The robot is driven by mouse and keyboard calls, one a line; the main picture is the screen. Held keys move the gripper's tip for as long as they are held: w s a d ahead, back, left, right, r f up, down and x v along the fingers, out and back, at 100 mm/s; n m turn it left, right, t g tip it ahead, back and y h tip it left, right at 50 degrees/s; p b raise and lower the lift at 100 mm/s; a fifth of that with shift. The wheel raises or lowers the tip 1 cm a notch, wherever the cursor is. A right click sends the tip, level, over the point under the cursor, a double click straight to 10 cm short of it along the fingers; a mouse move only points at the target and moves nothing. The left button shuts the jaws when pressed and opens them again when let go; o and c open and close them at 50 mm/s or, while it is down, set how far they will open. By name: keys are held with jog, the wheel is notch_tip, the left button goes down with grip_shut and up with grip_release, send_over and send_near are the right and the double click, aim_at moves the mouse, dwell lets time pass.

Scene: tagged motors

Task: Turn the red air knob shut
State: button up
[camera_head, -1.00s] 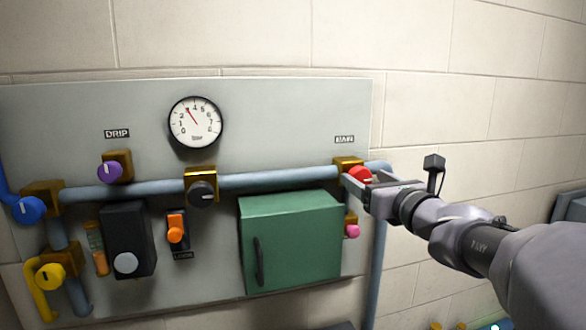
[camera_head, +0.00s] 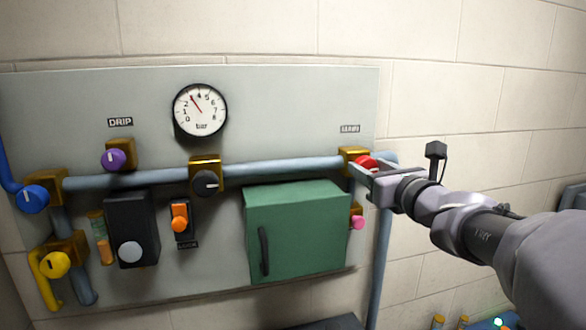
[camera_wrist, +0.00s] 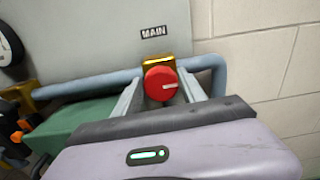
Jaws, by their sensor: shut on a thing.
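The red knob (camera_head: 366,163) sits on a brass block at the right end of the grey-blue pipe, below a small label. In the wrist view the red knob (camera_wrist: 160,84) is under the label MAIN (camera_wrist: 153,32), and its white mark points right. My gripper (camera_head: 368,172) reaches in from the right and is shut on the red knob. In the wrist view my gripper's fingers (camera_wrist: 160,92) lie on either side of the knob. The fingertips are partly hidden beside the knob.
A green box (camera_head: 295,232) juts out below the pipe, left of my gripper. A pink knob (camera_head: 357,222) is just below. A dial gauge (camera_head: 200,110) has its red needle left of 4. Blue, purple, black and yellow knobs are further left. The wall at right is clear.

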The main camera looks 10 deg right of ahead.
jog(key=n+b, duration=0.5)
jog(key=b, duration=0.1)
jog(key=n+b, duration=0.6)
jog(key=b, duration=0.1)
jog(key=n+b, duration=0.6)
jog(key=shift+a+f, duration=0.2)
jog(key=shift+a, duration=0.15)
jog(key=shift+r+n, duration=0.1)
jog(key=shift+n, duration=0.3)
jog(key=o, duration=1.1)
jog(key=shift+o, duration=1.2)
jog(key=shift+w+d, duration=0.1)
jog(key=shift+w, duration=0.2)
jog(key=shift+f, duration=0.2)
jog(key=shift+s+f+b, duration=0.1)
jog(key=shift+s+b, duration=0.05)
jog(key=shift+b, duration=0.2)
